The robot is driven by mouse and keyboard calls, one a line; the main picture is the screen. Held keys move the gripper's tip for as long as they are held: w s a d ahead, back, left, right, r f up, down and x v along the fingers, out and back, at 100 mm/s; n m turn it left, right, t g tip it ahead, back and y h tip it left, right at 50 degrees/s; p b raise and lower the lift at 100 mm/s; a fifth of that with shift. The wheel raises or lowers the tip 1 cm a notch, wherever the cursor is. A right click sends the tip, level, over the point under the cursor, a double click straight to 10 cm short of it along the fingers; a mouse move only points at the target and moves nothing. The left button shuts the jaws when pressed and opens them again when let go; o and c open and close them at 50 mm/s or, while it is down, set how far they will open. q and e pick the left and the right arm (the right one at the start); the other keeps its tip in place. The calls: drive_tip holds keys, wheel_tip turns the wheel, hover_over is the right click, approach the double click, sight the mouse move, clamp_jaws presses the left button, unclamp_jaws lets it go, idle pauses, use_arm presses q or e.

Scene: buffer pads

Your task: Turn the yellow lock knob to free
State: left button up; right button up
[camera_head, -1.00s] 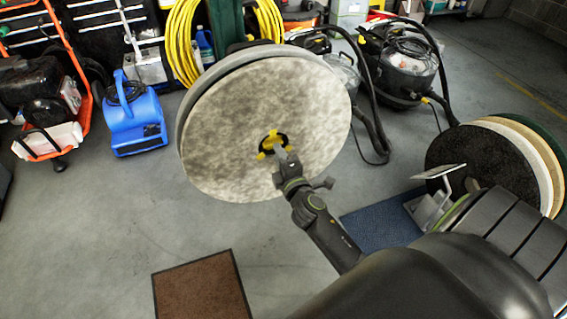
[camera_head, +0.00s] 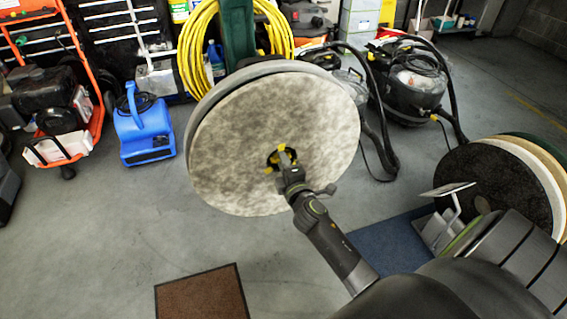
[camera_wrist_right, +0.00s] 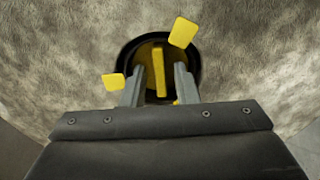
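The yellow lock knob (camera_wrist_right: 158,72) is an upright bar in the round dark recess at the centre of a mottled grey-beige pad (camera_head: 240,130). Yellow tabs show around the recess (camera_wrist_right: 183,32). In the right wrist view my right gripper (camera_wrist_right: 160,82) is open, with one finger on each side of the bar. Small gaps show between the bar and both fingers. In the head view my right gripper (camera_head: 287,160) reaches the pad's centre and partly hides the knob. My left gripper is not in view.
A pad stack (camera_head: 490,190) stands at the right, near a small angled stand (camera_head: 447,190). Behind are a yellow hose coil (camera_head: 190,45), a blue blower (camera_head: 142,125) and a black vacuum (camera_head: 412,85). A brown mat (camera_head: 202,295) lies on open floor.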

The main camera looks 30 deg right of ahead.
clamp_jaws()
drive_tip(key=n+p, duration=0.2)
drive_tip(key=n, duration=0.5)
